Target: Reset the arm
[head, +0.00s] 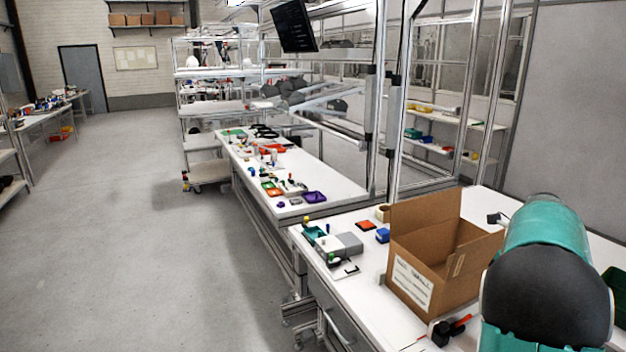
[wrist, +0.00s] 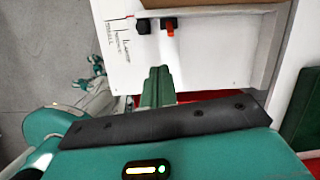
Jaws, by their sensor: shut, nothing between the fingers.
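My gripper (wrist: 158,74) shows in the wrist view as two dark green fingers held together, with nothing between them. It points toward the white workbench (wrist: 118,70), whose surface shows beyond the fingertips. In the head view a teal and black part of my arm fills the lower right corner and covers part of the bench; my gripper cannot be seen there. The wrist view also shows teal parts of my own arm along the bottom.
An open cardboard box (head: 437,256) stands on the near bench. A black and red item (head: 450,330) lies before it at the bench edge. The floor (head: 150,220) at left is clear.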

